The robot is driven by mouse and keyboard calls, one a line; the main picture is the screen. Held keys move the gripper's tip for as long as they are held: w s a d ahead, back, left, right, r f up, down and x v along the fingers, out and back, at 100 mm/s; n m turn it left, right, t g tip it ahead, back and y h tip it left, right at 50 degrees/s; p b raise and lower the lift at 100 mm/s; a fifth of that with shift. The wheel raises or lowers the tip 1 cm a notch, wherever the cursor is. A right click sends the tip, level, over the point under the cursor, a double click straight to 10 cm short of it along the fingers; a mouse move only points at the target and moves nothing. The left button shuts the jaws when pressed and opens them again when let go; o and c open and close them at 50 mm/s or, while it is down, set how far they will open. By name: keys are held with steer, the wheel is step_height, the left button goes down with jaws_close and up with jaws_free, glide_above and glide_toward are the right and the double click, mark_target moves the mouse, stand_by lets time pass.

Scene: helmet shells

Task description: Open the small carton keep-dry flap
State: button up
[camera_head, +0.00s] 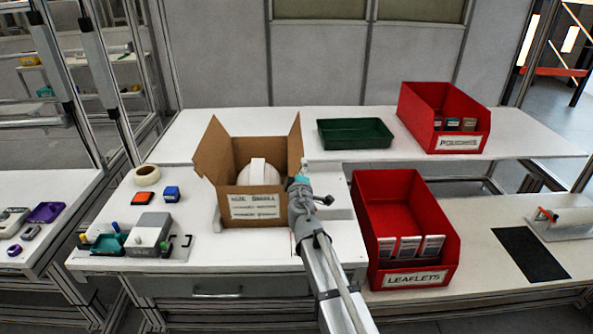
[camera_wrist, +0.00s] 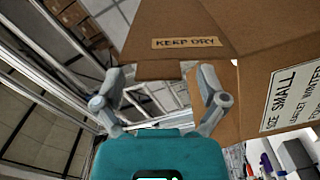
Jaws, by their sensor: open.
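The small carton (camera_head: 267,190) stands open on the white table in the head view, its "SIZE SMALL" label facing me. A white rounded shell (camera_head: 246,176) sits inside. In the wrist view, the keep-dry flap (camera_wrist: 182,62) shows its brown face and "KEEP DRY" label at the top. My gripper (camera_wrist: 162,75) is open, its two fingers spread just below and in front of this flap. The right fingertip overlaps the carton's brown card; I cannot tell whether it touches. In the head view my gripper (camera_head: 300,184) is at the carton's right front corner, its fingers mostly hidden.
A red leaflets bin (camera_head: 418,279) stands close right of my arm. A green tray (camera_head: 355,133) and another red bin (camera_head: 461,144) are behind. A tape roll (camera_head: 147,175), small orange and blue items, and a grey device (camera_head: 150,232) lie left of the carton.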

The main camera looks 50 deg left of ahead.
steer(key=v, duration=1.1)
steer(key=shift+s+d, duration=0.25)
steer(key=shift+s, duration=0.05)
steer(key=w+d+f+m+t+h, duration=0.25)
steer(key=w+d+m+h, duration=0.5)
steer(key=w+d, duration=0.8)
steer(key=w+d+f+m+g+h+p, duration=0.1)
steer(key=w+d+f+m+h, duration=0.15)
steer(key=d, duration=0.75)
steer(key=w+d+f+m+g+h+p, duration=0.15)
steer(key=w+d+m+h, duration=0.25)
steer(key=d, duration=0.6)
steer(key=d+f+m+g+h, duration=0.1)
steer(key=d+f+m+g, duration=0.1)
steer(key=d, duration=0.6)
steer(key=d+f+m+g+h, duration=0.2)
steer(key=d+f+m, duration=0.1)
steer(key=d, duration=0.5)
steer(key=s+d+f+m+g+y+p, duration=0.1)
steer(key=s+d+f+m+g+y, duration=0.2)
steer(key=s+d+g, duration=0.4)
steer(key=shift+s+d+m+g, duration=0.5)
steer(key=shift+s+d, duration=1.75)
steer(key=shift+d, duration=1.75)
